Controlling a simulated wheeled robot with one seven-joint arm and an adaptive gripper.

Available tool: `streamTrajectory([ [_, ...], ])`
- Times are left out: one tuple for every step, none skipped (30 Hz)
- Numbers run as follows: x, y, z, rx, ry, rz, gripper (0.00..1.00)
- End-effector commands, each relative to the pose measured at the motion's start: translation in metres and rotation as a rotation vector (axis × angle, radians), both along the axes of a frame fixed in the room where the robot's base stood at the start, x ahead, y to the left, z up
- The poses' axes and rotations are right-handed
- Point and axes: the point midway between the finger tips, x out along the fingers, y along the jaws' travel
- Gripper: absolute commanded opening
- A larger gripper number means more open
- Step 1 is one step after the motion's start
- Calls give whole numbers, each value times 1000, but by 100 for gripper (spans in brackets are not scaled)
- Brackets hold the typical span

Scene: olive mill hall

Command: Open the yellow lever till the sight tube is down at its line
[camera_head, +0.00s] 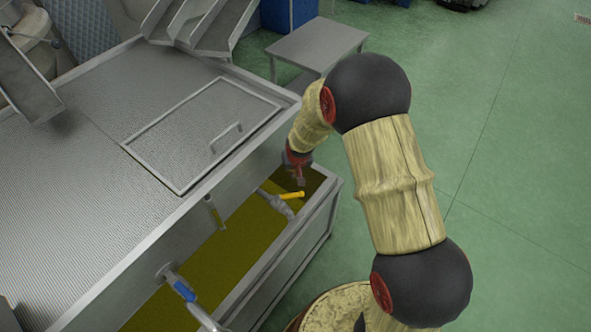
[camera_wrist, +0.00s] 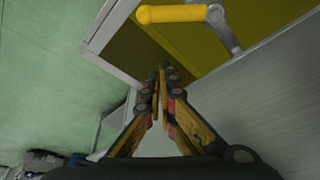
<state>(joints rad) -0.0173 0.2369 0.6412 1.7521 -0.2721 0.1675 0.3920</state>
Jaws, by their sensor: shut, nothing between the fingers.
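The yellow lever (camera_head: 291,195) sits on a grey valve at the side of the steel tank, above the trough. It points right, roughly level. In the wrist view the yellow lever (camera_wrist: 172,14) lies at the top edge with its metal stem to the right. My gripper (camera_head: 299,178) is shut and empty, just beyond the lever and apart from it. In the wrist view my gripper's fingertips (camera_wrist: 164,72) are together below the lever. A small upright strip, perhaps the sight tube (camera_head: 215,214), is on the tank's front wall; its level and line are too small to read.
A trough (camera_head: 262,269) with yellow-green liquid runs along the tank's front. A blue-handled valve (camera_head: 182,288) stands nearer, at lower left. The tank's lid (camera_head: 190,130) has a handle. A low steel table (camera_head: 316,45) stands behind. Green floor at right is clear.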

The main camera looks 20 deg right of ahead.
Motion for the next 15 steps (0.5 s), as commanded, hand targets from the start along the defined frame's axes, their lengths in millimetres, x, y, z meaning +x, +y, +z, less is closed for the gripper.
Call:
streamTrajectory([
  [2, 0, -10, -1, 2, 1, 0],
  [4, -1, -14, 0, 2, 2, 0],
  [6, -1, -19, 0, 1, 1, 0],
  [7, -1, -23, 0, 1, 0, 0],
  [4, -1, -25, 0, 1, 1, 0],
  [-1, 0, -26, -1, -1, 3, 0],
  [-4, 0, -28, 0, 0, 1, 0],
  [-7, 1, -30, 0, 0, 1, 0],
  [-11, 1, -32, -1, 0, 3, 0],
  [-14, 1, -33, 0, 0, 1, 0],
  [-16, 2, -34, 0, -1, 1, 0],
  [-18, 2, -35, -1, -1, 2, 0],
  [-20, 2, -36, -1, -1, 2, 0],
  [-22, 2, -37, 0, -1, 1, 0],
  [-23, 3, -38, 0, -1, 1, 0],
])
